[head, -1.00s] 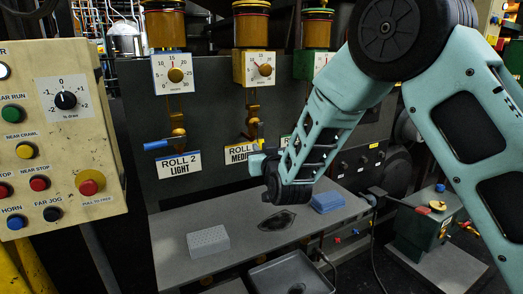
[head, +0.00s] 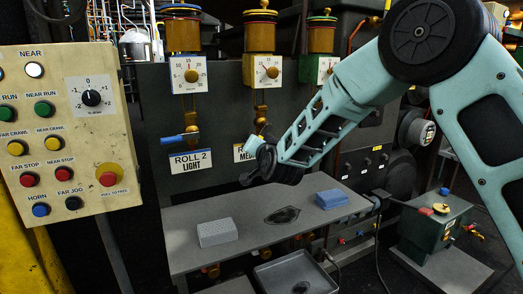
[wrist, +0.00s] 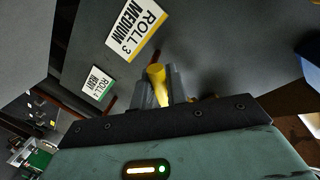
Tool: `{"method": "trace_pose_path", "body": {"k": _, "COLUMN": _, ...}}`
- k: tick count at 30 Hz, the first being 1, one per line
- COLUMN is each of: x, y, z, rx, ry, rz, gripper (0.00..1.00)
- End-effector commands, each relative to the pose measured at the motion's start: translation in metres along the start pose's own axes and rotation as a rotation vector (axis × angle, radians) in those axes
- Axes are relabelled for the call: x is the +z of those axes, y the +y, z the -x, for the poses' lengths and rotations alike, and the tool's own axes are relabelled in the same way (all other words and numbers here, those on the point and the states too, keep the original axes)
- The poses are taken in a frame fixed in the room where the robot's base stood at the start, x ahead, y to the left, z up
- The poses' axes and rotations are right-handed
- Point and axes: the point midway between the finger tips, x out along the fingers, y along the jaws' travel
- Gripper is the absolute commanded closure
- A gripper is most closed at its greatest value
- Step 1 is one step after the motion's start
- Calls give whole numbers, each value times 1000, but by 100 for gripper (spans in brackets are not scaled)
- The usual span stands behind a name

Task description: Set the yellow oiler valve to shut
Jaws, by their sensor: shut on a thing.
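The yellow oiler is the middle of the three, with a cream dial box (head: 262,71) and a brass line running down to its valve (head: 261,112). In the head view my forearm and wrist hide the lower valve and its handle. The wrist view shows the yellow handle (wrist: 157,83) between my gripper's two grey fingers (wrist: 161,92), which are shut on it. In the head view my gripper (head: 250,147) is in front of the "ROLL 3 MEDIUM" label (head: 240,153), covering most of it. The handle's angle to the pipe cannot be told.
The left oiler's blue handle (head: 174,140) points left above the "ROLL 2 LIGHT" label (head: 190,161). A button panel (head: 65,135) stands at left. A shelf (head: 240,252) below carries a grey block (head: 217,232) and a blue block (head: 331,199).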

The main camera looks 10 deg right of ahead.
Motion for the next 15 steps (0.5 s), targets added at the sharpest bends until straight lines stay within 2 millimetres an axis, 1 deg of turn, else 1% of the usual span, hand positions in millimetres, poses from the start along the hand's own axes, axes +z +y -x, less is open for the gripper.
{"method": "trace_pose_path", "body": {"k": 15, "x": -8, "y": -28, "z": 6, "rx": -2, "ry": -93, "rz": -483, "gripper": 100}}
